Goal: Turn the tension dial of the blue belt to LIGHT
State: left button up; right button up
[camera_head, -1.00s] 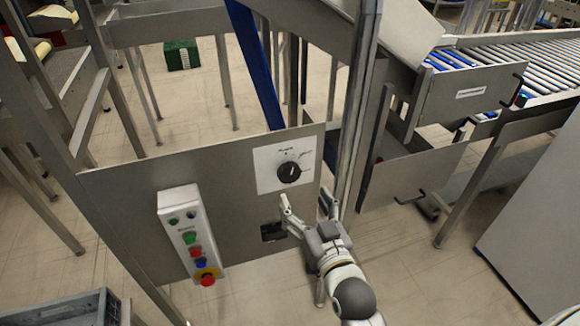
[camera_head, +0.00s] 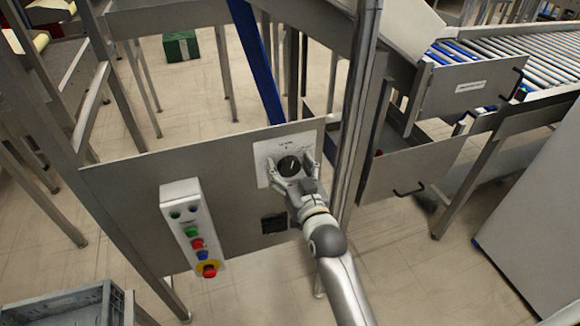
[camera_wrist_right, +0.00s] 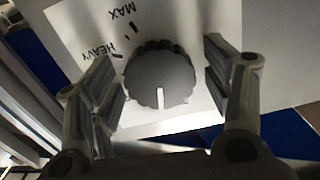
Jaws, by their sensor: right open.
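The tension dial (camera_head: 289,166) is a dark round knob on a white plate (camera_head: 263,153) on the grey panel. In the right wrist view the scalloped dial (camera_wrist_right: 158,68) has a white pointer line towards the picture's bottom. HEAVY and MAX are readable on the plate at its upper left; LIGHT is not visible. My right gripper (camera_head: 291,172) is open, with one finger on each side of the dial. In the wrist view a gap shows between the fingers (camera_wrist_right: 162,82) and the knob on both sides. The blue belt (camera_head: 257,65) rises behind the panel. My left gripper is not in view.
A control box (camera_head: 193,230) with several coloured buttons is on the panel left of the dial. A dark opening (camera_head: 274,223) lies below the dial. A steel post (camera_head: 357,110) stands close on the right, and a roller conveyor (camera_head: 510,70) beyond it.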

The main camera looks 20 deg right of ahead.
jog(key=c, duration=1)
jog(key=shift+r+m, duration=0.1)
jog(key=shift+m, duration=0.2)
jog(key=m+p, duration=0.2)
jog(key=m, duration=0.1)
jog(key=m+p, duration=0.1)
jog(key=m, duration=0.1)
jog(key=shift+m+p, duration=0.3)
jog(key=shift+d+m+p, duration=0.1)
jog(key=shift+m+p, duration=0.35)
jog(key=shift+m, duration=0.95)
